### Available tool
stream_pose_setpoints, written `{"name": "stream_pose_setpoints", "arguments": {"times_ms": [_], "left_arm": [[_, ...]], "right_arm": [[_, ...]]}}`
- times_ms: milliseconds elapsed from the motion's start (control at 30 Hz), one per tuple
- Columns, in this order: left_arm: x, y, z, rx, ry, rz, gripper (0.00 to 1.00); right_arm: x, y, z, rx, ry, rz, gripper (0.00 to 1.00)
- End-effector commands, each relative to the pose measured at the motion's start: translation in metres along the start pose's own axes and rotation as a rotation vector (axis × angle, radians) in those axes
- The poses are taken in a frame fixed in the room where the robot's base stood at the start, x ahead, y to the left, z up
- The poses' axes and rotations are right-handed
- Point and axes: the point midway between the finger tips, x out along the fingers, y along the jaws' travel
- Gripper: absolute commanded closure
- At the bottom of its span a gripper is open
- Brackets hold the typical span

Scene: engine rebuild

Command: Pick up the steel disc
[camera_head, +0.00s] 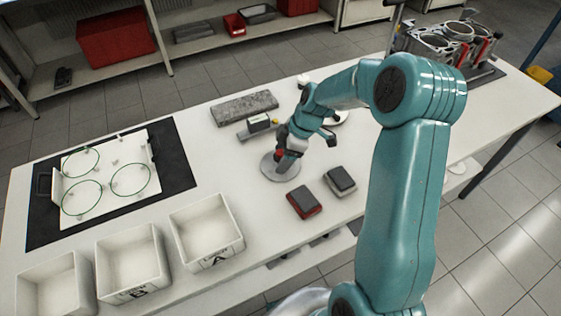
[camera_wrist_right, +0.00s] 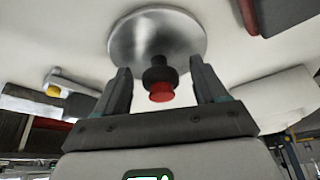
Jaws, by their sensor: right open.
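The steel disc (camera_head: 268,166) lies flat on the white table, near the middle of the head view. It also shows in the right wrist view (camera_wrist_right: 128,42), with a black stem and red knob (camera_wrist_right: 160,90) standing on it. My right gripper (camera_head: 284,150) is above the disc and partly hides it in the head view. In the right wrist view, my right gripper (camera_wrist_right: 160,84) is open, with one finger on each side of the knob and visible gaps between. My left gripper is not in view.
Two dark blocks, one red-edged (camera_head: 304,202) and one grey (camera_head: 340,181), lie close to the disc. A grey slab (camera_head: 244,108) lies behind it. White bins (camera_head: 207,229) stand at front left. A black mat (camera_head: 178,165) holds a tray with green rings. An engine block (camera_head: 445,42) stands at far right.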

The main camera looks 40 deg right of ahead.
Motion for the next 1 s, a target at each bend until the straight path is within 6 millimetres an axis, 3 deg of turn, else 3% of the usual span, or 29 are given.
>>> {"name": "stream_pose_setpoints", "arguments": {"times_ms": [300, 500, 533, 833, 1000], "left_arm": [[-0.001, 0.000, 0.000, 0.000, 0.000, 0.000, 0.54], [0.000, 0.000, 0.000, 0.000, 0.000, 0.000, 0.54], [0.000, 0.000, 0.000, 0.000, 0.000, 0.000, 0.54], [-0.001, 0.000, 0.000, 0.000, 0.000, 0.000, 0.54], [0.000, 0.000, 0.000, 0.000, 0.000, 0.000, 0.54]], "right_arm": [[0.008, 0.001, -0.001, -0.001, 0.000, 0.001, 0.29], [0.008, 0.001, 0.000, 0.000, 0.000, 0.000, 0.94], [0.008, 0.001, 0.000, 0.000, 0.000, 0.000, 0.97], [0.004, 0.001, -0.002, -0.001, 0.001, 0.002, 0.98], [-0.013, 0.002, -0.010, -0.003, 0.003, 0.005, 0.98]]}}
